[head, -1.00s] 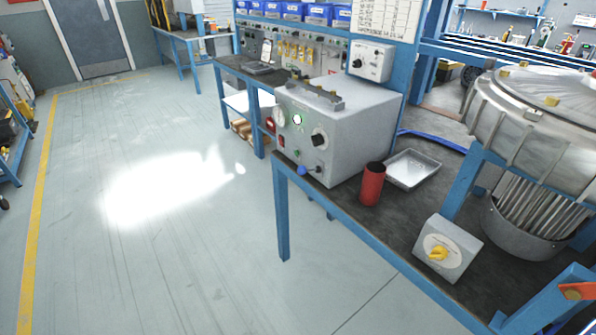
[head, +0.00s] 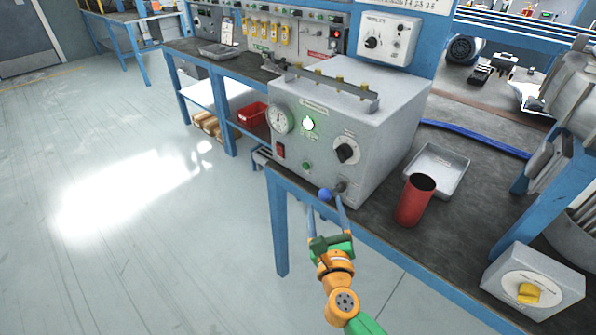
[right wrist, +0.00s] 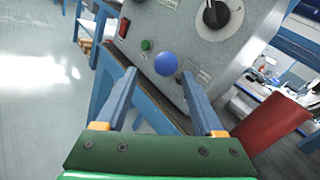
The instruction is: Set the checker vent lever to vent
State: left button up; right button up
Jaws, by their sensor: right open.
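The grey checker box (head: 320,150) stands on the bench. Its vent lever, with a round blue knob (head: 325,194), sits low on the front panel near the bench edge. My right gripper (head: 326,207) is open in front of it. In the right wrist view the blue knob (right wrist: 166,63) appears between the lines of the two fingertips (right wrist: 158,76), a little beyond them; contact cannot be told. The lever's shaft is hidden behind the knob. My left gripper is not in view.
A red cup (head: 415,201) and a metal tray (head: 438,170) stand to the right of the box. A grey box with a yellow knob (head: 530,293) is at the lower right. The floor at left is clear.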

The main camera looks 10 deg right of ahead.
jog(key=shift+w+r+m, duration=0.6)
jog(key=shift+w+m, duration=0.05)
jog(key=shift+m, duration=0.15)
jog(key=w, duration=0.2)
jog(key=w+d+b, duration=0.1)
jog(key=w, duration=0.2)
jog(key=shift+w, duration=0.2)
jog(key=c, duration=0.3)
grip_shut()
